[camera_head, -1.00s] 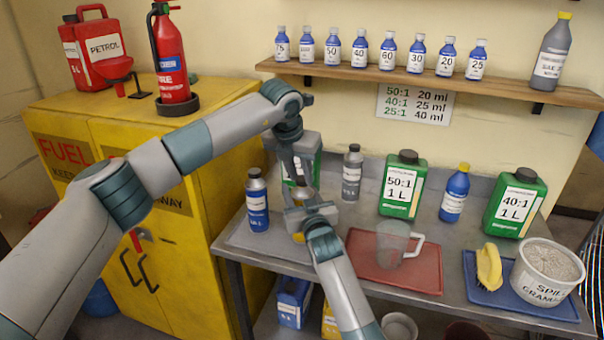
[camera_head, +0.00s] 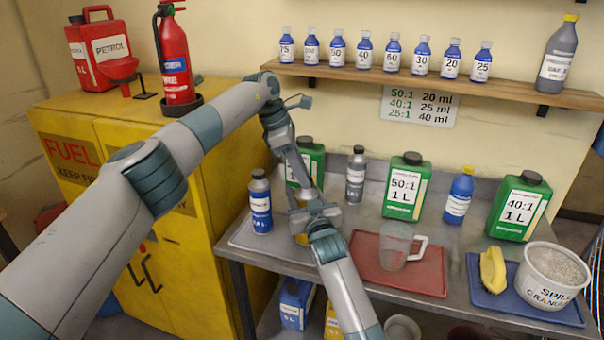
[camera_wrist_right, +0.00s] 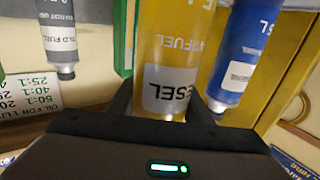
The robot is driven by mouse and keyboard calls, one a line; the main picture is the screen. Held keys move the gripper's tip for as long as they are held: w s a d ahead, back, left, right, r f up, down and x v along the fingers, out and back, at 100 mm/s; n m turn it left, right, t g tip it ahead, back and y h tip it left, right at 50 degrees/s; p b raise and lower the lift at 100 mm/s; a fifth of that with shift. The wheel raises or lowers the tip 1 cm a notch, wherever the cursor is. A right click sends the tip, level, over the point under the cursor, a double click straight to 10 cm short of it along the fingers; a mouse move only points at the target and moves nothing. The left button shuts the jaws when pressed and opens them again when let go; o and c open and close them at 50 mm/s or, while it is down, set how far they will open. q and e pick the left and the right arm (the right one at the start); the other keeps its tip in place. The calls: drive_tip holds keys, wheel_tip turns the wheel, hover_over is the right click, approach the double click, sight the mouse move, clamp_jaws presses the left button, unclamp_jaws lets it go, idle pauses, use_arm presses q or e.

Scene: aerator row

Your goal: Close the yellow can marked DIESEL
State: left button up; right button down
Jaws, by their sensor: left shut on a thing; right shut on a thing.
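The yellow can marked DIESEL (camera_head: 300,239) stands at the left end of the bench, mostly hidden by my grippers. In the right wrist view the can (camera_wrist_right: 172,62) fills the middle, its lettering upside down. My right gripper (camera_head: 311,214) is shut around the can's body, with a dark finger on each side of it in the wrist view. My left gripper (camera_head: 300,184) is above, at the can's top, shut on what appears to be its cap. The cap itself is hidden, so I cannot tell how it sits.
A blue bottle (camera_head: 260,205) stands close left of the can. A green jug (camera_head: 312,160) and a grey bottle (camera_head: 355,175) stand behind. To the right are a clear jug (camera_head: 394,246) on a red tray (camera_head: 425,278) and a white tub (camera_head: 548,277).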

use_arm(q)
drive_tip(key=shift+a+m, duration=0.1)
drive_tip(key=shift+m, duration=0.4)
drive_tip(key=o, duration=1)
drive_tip(key=shift+r, duration=0.1)
drive_tip(key=shift+r, duration=2.2)
